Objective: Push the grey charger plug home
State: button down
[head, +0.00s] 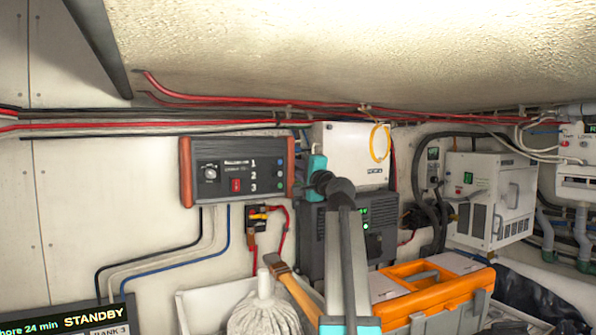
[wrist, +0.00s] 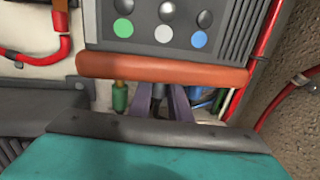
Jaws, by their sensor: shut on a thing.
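The charger (head: 235,170) is a dark box with orange end cheeks on the wall. My gripper (head: 309,182) is at its right end, mostly hidden behind my own wrist in the head view. In the wrist view my gripper (wrist: 168,95) has its two purple-grey fingers close together, shut on the dark grey charger plug (wrist: 160,96), just below the orange cheek (wrist: 165,71). The plug lines up roughly with the middle white dot on the panel. Most of it is hidden between the fingers, and I cannot tell how deep it sits.
A green plug (wrist: 120,97) is close to the left of my fingers, and a blue plug (wrist: 204,97) close to the right. Red cable (wrist: 262,50) runs beside the charger. An orange toolbox (head: 430,285) and a mop (head: 262,305) stand below.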

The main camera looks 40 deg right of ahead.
jog(key=shift+a, duration=0.15)
jog(key=c, duration=1.6)
grip_release()
jog(key=shift+a, duration=0.15)
jog(key=shift+c, duration=0.2)
jog(key=b+v, duration=0.4)
jog(key=v, duration=0.9)
jog(key=shift+s+b, duration=0.3)
jog(key=shift+s, duration=0.1)
jog(key=shift+f, duration=0.1)
